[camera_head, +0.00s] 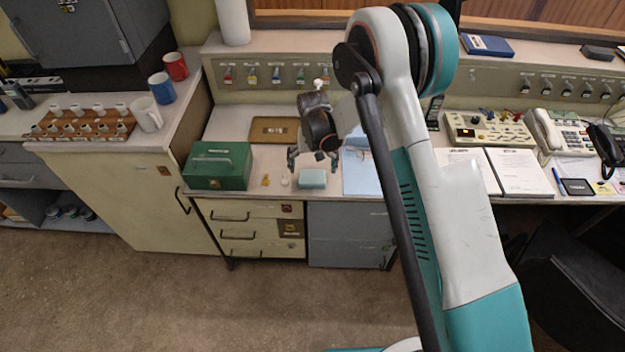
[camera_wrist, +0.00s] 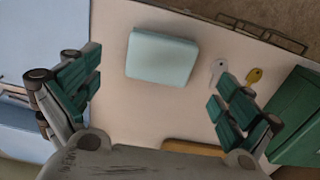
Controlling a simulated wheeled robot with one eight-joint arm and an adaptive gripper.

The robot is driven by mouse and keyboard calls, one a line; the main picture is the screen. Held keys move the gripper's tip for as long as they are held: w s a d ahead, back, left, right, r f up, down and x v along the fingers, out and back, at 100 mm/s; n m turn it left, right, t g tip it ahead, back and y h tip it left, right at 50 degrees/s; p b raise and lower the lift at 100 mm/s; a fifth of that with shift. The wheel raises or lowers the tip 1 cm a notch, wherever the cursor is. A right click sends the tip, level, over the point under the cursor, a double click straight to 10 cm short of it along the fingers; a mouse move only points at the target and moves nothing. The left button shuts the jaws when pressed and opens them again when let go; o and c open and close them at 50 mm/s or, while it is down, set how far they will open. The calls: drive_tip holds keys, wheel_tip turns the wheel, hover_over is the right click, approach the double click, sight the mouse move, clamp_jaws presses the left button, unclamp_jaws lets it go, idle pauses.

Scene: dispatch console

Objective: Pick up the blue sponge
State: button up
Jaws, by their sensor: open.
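The sponge (camera_head: 312,179) is a pale blue block lying flat near the front edge of the desk in the head view. In the wrist view the sponge (camera_wrist: 161,57) lies beyond the fingertips, roughly between their lines. My gripper (camera_head: 313,163) is above the desk, just behind and over the sponge. In the wrist view my gripper (camera_wrist: 157,90) has its two fingers spread wide with nothing between them. It does not touch the sponge.
A green metal box (camera_head: 218,165) stands left of the sponge. A brass key (camera_wrist: 254,75) and a silver key (camera_wrist: 218,70) lie between them. A brown clipboard-like board (camera_head: 274,130) lies behind. Blue paper (camera_head: 361,175) lies to the right. Drawers (camera_head: 250,228) are below the desk edge.

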sight(312, 176)
wheel_tip(312, 176, down, 5)
drive_tip(key=shift+w+a+r+b, duration=0.1)
drive_tip(key=shift+w+r+b, duration=0.1)
drive_tip(key=shift+b, duration=0.3)
drive_tip(key=c, duration=1.1)
drive_tip(key=shift+r, duration=0.1)
wheel_tip(312, 176, up, 20)
drive_tip(key=p, duration=0.3)
drive_tip(key=shift+p, duration=0.35)
drive_tip(key=o, duration=0.4)
drive_tip(key=c, duration=0.3)
drive_tip(key=shift+c, duration=0.2)
